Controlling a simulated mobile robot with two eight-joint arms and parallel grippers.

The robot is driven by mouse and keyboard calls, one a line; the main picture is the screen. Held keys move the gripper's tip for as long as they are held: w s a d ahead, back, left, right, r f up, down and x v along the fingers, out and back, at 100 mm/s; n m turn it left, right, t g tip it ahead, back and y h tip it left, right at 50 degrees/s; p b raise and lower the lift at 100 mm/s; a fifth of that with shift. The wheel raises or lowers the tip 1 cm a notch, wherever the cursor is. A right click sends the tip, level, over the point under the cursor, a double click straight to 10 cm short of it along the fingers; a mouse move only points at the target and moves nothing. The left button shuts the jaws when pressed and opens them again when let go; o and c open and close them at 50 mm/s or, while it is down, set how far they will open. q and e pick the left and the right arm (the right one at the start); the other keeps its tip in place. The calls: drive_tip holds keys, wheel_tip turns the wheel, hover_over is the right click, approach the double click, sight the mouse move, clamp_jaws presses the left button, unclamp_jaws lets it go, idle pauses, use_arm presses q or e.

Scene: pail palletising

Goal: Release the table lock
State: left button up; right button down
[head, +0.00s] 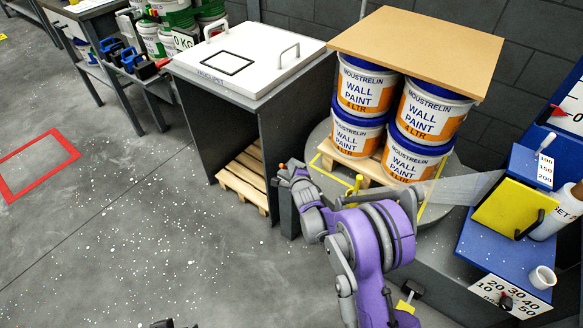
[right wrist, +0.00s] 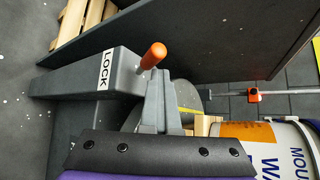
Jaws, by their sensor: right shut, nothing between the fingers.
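The table lock is a grey post with a LOCK label (right wrist: 107,67) and a lever with an orange knob (right wrist: 154,55), seen in the right wrist view. In the head view the grey lock post (head: 288,215) stands left of the round turntable (head: 440,195), partly hidden by my purple right arm. My right gripper (head: 291,172) is at the lever; its fingers (right wrist: 160,80) are shut and empty, close against the knob's near side. I cannot tell whether they touch it.
Paint pails (head: 430,110) under a brown board (head: 418,45) stand on a pallet on the turntable. A grey cabinet with a white lid (head: 250,60) is close to the left of the lock. A blue bench (head: 500,250) is at right. The floor at left is open.

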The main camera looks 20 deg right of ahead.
use_arm(q)
drive_tip(key=shift+s, duration=0.15)
use_arm(e)
drive_tip(key=shift+s+a+f, duration=0.3)
drive_tip(key=shift+a, duration=0.25)
